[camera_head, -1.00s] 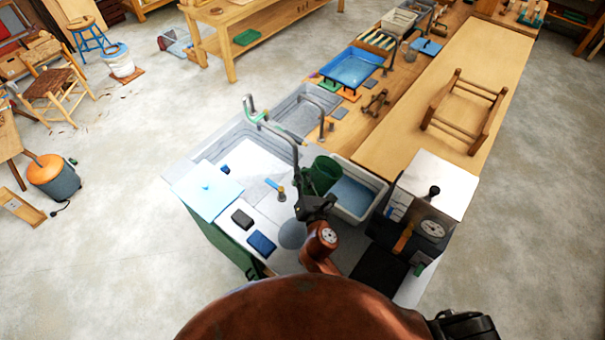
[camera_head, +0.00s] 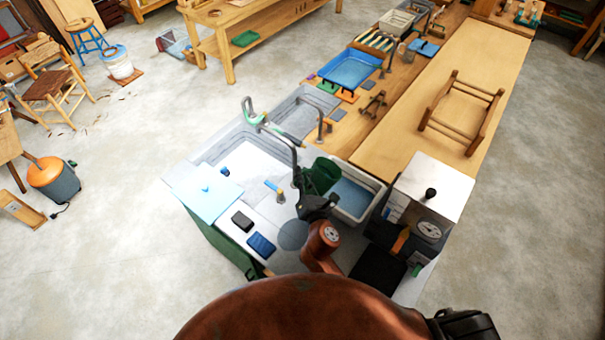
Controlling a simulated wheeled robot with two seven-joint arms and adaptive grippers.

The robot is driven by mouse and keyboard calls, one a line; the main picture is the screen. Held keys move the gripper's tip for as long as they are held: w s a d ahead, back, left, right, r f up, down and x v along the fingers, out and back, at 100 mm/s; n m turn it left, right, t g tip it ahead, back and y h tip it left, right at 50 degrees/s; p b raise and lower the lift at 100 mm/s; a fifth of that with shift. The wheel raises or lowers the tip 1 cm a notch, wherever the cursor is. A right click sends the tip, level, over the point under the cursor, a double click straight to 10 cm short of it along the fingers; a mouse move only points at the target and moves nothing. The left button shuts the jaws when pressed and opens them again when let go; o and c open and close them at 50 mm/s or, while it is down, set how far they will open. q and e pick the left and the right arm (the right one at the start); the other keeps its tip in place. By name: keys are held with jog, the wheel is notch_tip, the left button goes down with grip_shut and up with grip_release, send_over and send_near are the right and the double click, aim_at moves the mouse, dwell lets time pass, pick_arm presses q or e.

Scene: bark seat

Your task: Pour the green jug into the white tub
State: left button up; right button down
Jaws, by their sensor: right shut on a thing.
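The green jug (camera_head: 322,174) is held up by my right gripper (camera_head: 311,197), which is shut on it. The jug is at the left edge of the white tub (camera_head: 378,204) and appears tilted toward it. The tub stands on the counter with a blue-grey surface inside, and the jug and my gripper hide its left side. Whether anything flows from the jug cannot be seen. My left gripper is not in view.
A sink (camera_head: 247,160) with a tall curved tap lies left of the jug. A dark block (camera_head: 242,220) and a blue block (camera_head: 262,244) lie on the counter front.

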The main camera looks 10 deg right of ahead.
jog(key=shift+w+d+r+m+y+p, duration=0.1)
jog(key=shift+d+r+m+p, duration=0.35)
jog(key=shift+r+p, duration=0.45)
jog(key=shift+w+d+r+m+y+p, duration=0.1)
jog(key=shift+d+r+m+p, duration=0.35)
jog(key=shift+p, duration=0.8)
jog(key=shift+w+d+r+m+y+p, duration=0.1)
jog(key=shift+d+r+m+p, duration=0.35)
jog(key=shift+r+p, duration=0.45)
jog(key=shift+p, duration=0.35)
jog(key=shift+d+r+m, duration=0.2)
jog(key=shift+r+m, duration=0.1)
jog(key=shift+m, duration=0.05)
jog(key=shift+d+r+m+g+p, duration=0.2)
jog(key=shift+r+m+g+p, duration=0.15)
jog(key=shift+p, duration=0.3)
jog(key=shift+w+d+r+m+y, duration=0.1)
jog(key=shift+d+r+m+y, duration=0.2)
jog(key=shift+r, duration=0.15)
jog(key=shift+d+r, duration=0.15)
jog(key=shift+r, duration=0.1)
jog(key=shift+d+r+m, duration=0.1)
jog(key=shift+r+m, duration=0.05)
jog(key=shift+m, duration=0.1)
jog(key=shift+w+d, duration=0.1)
jog(key=shift+d, duration=0.1)
